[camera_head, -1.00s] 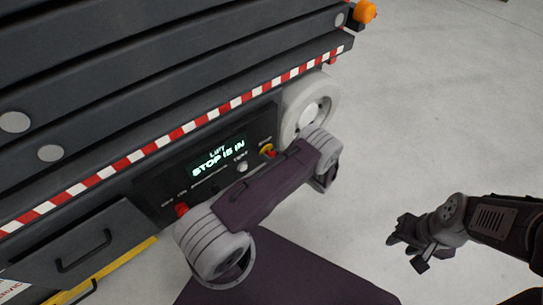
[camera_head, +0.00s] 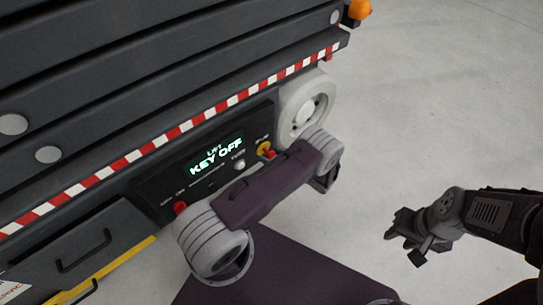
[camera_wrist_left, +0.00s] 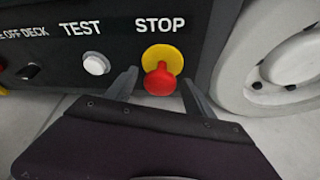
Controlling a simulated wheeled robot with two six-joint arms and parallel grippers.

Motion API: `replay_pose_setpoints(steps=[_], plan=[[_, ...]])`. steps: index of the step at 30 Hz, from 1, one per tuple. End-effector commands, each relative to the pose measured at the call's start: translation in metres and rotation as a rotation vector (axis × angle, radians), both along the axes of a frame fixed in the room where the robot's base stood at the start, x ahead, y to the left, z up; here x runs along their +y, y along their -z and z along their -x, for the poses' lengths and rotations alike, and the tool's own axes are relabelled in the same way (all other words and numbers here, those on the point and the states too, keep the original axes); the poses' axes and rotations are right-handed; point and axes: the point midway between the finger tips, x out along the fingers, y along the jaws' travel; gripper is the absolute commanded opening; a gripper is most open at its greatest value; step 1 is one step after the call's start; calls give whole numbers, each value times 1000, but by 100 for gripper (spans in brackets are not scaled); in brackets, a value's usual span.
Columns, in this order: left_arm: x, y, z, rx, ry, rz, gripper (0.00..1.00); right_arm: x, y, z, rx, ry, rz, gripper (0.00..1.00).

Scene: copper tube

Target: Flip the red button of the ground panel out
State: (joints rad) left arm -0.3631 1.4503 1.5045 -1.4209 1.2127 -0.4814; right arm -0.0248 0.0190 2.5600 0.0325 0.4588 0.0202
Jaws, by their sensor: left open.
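The ground panel (camera_head: 152,190) is a black control face on the dark lift; its green display (camera_head: 216,157) reads "KEY OFF". The red STOP button (camera_head: 269,153) is near the panel's right end. In the left wrist view the red button (camera_wrist_left: 160,80) stands out from a yellow disc (camera_wrist_left: 163,57) under the word STOP. My left gripper (camera_wrist_left: 158,90) is open, one finger on each side of the button, with visible gaps. In the head view my left arm hides most of this gripper. My right gripper (camera_head: 404,240) is empty, away from the panel; its opening is unclear.
A white TEST button (camera_wrist_left: 96,63) sits left of STOP. A pale wheel (camera_head: 305,106) is just right of the panel. A red key or switch (camera_head: 180,208) is at the panel's left. Grey floor (camera_head: 430,110) at right is clear.

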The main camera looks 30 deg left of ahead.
Motion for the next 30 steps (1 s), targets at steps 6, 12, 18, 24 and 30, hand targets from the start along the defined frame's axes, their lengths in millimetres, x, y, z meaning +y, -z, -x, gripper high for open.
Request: replay_pose_setpoints(steps=[6, 12, 18, 24, 30], plan=[[-34, -21, 9, -1, 7, 0, 62, 0, -28, 0, 0, 0, 0, 36], [-69, -32, 20, -1, 4, 0, 62, 0, -44, 0, 0, 0, 0, 36], [-81, -34, 24, 2, 2, 0, 62, 0, -47, 0, 0, 0, 0, 36], [-81, -33, 24, 2, 2, 0, 62, 0, -46, 0, 0, 0, 0, 36], [-81, -33, 24, 1, 1, 0, 62, 0, -46, 0, 0, 0, 0, 36]])
